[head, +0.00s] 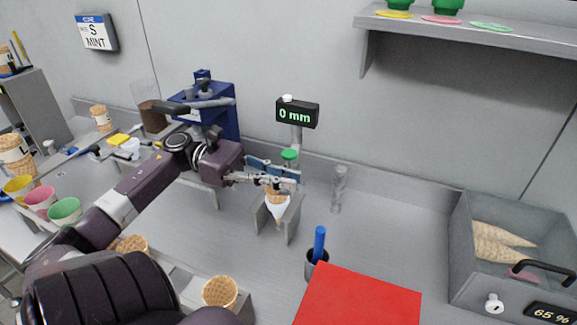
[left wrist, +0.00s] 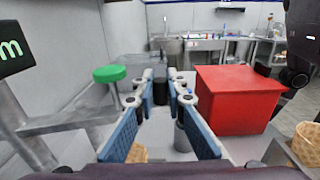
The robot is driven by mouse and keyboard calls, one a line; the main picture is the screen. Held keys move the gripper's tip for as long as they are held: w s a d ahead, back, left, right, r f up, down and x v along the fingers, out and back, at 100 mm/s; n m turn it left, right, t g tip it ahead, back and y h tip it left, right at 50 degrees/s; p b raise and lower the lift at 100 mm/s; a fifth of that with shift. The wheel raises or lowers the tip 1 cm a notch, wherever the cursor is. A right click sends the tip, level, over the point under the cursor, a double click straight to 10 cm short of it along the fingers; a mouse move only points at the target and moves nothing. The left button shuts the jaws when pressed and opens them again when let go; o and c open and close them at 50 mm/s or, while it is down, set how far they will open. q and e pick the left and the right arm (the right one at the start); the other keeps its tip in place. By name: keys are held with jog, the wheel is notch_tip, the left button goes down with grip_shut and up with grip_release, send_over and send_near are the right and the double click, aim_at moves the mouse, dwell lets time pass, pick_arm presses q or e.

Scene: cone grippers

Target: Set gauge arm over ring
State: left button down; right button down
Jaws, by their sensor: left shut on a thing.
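The gauge has a black "0 mm" display (head: 297,114) on a grey post. Its grey gauge arm (left wrist: 72,122) reaches from there to my left gripper (head: 290,180), with a green knob (head: 290,155) over it. My left gripper has blue pads and is closed at the gauge arm's end; its fingers hide the exact contact. A waffle cone (head: 276,198) with a white lower part sits upright in a grey stand (head: 292,216), just below the fingers. The cone's edge shows in the left wrist view (left wrist: 138,153). The ring itself is mostly hidden. My right gripper is out of view.
A clear cylinder (head: 338,190) stands right of the stand. A dark cup (head: 312,268) with a blue-handled tool and a red box (head: 358,297) are in front. A grey bin (head: 462,245) with cones is at the right. Coloured cups (head: 65,210) are at the left.

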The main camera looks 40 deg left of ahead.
pick_arm(q)
jog(key=shift+r, duration=0.1)
jog(key=c, duration=2)
grip_release()
jog(key=shift+o, duration=0.2)
jog(key=v, duration=0.7)
jog(key=shift+a, duration=0.3)
